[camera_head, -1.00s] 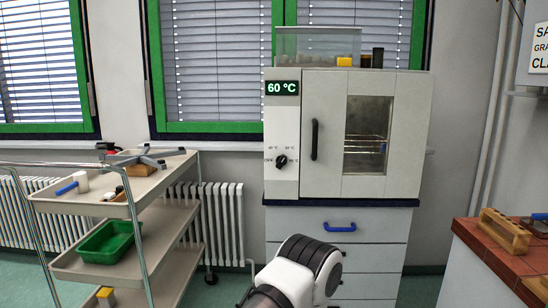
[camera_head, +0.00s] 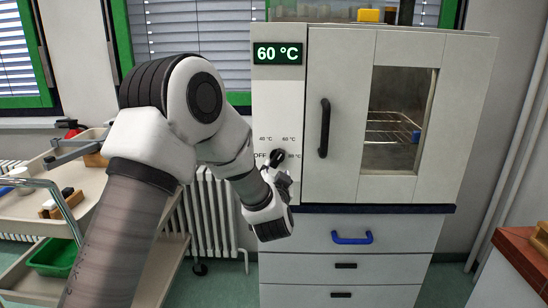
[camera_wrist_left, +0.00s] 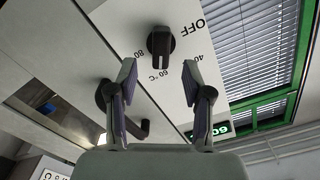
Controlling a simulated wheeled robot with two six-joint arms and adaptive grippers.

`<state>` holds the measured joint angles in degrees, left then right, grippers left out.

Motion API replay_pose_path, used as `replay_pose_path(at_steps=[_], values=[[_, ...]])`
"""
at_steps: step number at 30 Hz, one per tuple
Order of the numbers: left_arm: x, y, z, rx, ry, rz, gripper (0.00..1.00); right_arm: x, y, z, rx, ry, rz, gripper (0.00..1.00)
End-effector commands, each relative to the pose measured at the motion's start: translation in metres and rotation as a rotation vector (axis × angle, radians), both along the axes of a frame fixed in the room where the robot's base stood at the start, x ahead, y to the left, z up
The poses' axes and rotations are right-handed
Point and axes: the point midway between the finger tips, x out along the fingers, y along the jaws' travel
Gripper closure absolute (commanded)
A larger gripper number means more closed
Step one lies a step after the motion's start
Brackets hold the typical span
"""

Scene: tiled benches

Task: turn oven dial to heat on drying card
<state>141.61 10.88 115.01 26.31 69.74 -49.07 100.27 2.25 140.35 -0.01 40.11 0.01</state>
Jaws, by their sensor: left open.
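The oven dial (camera_head: 277,157) is a black knob low on the oven's white control panel, with OFF, 40, 60 and 80 °C printed around it. The green display (camera_head: 278,54) above it reads 60 °C. My left gripper (camera_head: 283,179) is just below the dial, partly hidden by my own wrist. In the left wrist view, turned about upside down, the open fingers (camera_wrist_left: 160,70) are apart, with the dial (camera_wrist_left: 160,43) beyond the gap. No contact shows. A white card (camera_wrist_left: 50,169) at lower left is cut off and unreadable. My right gripper is not in view.
The oven door (camera_head: 340,115) is shut, with a black handle (camera_head: 324,128) right of the dial. Drawers with a blue handle (camera_head: 352,238) are below. A trolley (camera_head: 25,195) stands left, behind my left arm. A tiled bench (camera_head: 523,255) is at right.

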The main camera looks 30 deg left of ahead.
Motion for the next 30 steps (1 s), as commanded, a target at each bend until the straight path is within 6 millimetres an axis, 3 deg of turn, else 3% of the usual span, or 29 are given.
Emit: replay_pose_path(at_steps=[4, 13, 23, 27, 30], values=[[0.012, 0.007, 0.006, -0.001, -0.007, -0.001, 0.50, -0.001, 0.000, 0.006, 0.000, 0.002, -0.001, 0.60], [0.058, 0.035, 0.004, 0.000, -0.005, 0.000, 0.50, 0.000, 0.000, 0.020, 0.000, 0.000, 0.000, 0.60], [0.066, 0.040, 0.002, 0.001, -0.003, -0.002, 0.50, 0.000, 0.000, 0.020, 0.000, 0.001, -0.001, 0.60], [0.066, 0.040, 0.002, 0.001, -0.003, -0.002, 1.00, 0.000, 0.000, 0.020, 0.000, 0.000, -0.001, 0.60], [0.066, 0.040, 0.002, 0.001, -0.003, -0.002, 1.00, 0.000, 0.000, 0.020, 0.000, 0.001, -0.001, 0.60]])
